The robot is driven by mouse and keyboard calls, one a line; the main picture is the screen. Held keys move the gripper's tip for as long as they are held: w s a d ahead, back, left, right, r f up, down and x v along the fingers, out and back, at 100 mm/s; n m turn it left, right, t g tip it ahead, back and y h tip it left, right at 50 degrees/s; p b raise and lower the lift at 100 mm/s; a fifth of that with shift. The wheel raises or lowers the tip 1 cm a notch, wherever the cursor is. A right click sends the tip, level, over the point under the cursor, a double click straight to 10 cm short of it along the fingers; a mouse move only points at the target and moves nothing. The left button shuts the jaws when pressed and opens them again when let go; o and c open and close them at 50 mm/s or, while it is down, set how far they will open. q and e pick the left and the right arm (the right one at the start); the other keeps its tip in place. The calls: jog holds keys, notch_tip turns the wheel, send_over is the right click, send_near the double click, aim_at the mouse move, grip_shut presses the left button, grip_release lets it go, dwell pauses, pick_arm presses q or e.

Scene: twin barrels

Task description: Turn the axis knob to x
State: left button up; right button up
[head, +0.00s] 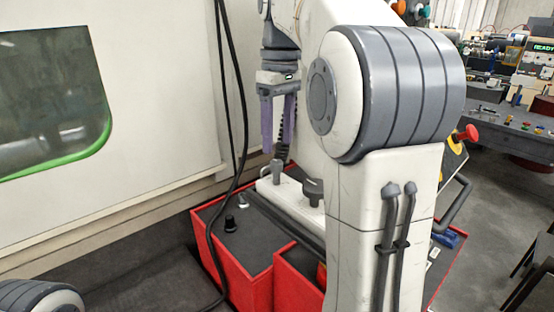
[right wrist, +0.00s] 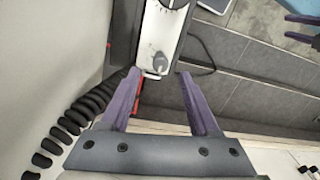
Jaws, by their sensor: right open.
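A white control box (head: 288,198) lies on the red-edged cart, with a grey upright knob (head: 277,170) near its left end. A darker round dial (head: 313,190) stands farther right on it. In the right wrist view, the grey knob (right wrist: 160,62) sits between and just beyond my fingertips, with the dial (right wrist: 172,3) cut off at the top. I cannot read any axis markings. My right gripper (head: 278,146) is open and empty, pointing down just above the knob, apart from it. Purple finger-like pieces at the wrist view's right edge may be my left gripper (right wrist: 304,28).
The red-edged cart (head: 245,280) holds a small black knob (head: 230,226) and a pale one (head: 243,201). Black cables (head: 243,110) hang left of the gripper, before the white machine wall (head: 160,80). A red emergency button (head: 468,133) stands at right.

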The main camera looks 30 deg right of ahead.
aim_at(277, 161)
jog(key=shift+a+f, duration=0.1)
jog(key=shift+f, duration=2.4)
grip_shut()
